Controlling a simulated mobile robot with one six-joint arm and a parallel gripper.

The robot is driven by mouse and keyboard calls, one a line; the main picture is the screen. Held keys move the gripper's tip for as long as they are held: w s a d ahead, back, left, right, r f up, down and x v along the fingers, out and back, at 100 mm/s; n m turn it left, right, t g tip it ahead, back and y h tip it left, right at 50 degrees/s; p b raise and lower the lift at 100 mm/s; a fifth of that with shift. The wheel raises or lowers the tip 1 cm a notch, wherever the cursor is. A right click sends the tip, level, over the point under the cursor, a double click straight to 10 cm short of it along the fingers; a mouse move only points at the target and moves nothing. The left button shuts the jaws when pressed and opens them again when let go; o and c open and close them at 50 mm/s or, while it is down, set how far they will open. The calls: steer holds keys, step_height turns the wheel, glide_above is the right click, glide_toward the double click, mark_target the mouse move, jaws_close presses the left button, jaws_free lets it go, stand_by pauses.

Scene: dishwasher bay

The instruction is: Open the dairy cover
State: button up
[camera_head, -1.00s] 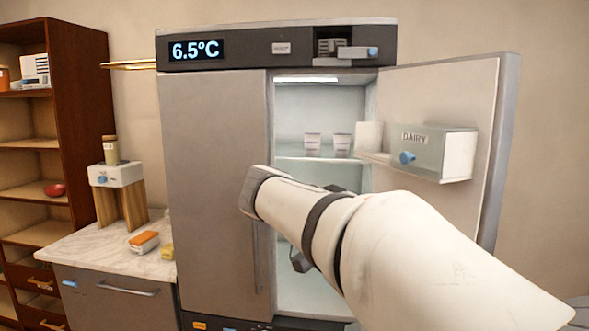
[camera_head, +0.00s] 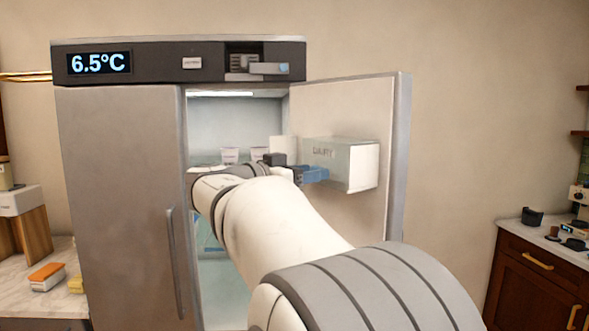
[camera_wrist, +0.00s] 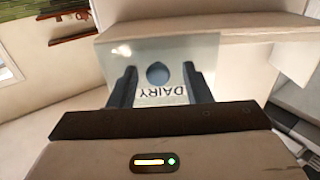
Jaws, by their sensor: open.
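The dairy cover (camera_head: 340,158) is a clear, greenish box front marked DAIRY on the inside of the open fridge door. It appears closed. My gripper (camera_head: 312,174) is at its lower left in the head view. In the wrist view the cover (camera_wrist: 205,52) faces me with its lettering upside down. Its round blue knob (camera_wrist: 157,74) shows between the two dark fingers of my open gripper (camera_wrist: 159,66), with a gap on each side. I cannot tell how deep the knob sits between the fingers. In the head view the gripper hides the knob.
The fridge door (camera_head: 399,210) stands open to the right. Cups (camera_head: 231,155) stand on a shelf inside, behind my arm. The left fridge door (camera_head: 120,200) is shut. A counter with a wooden cabinet (camera_head: 540,265) stands at the far right, with bare wall between.

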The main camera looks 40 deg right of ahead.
steer(key=shift+d, duration=0.1)
steer(key=shift+c, duration=0.5)
jaws_close()
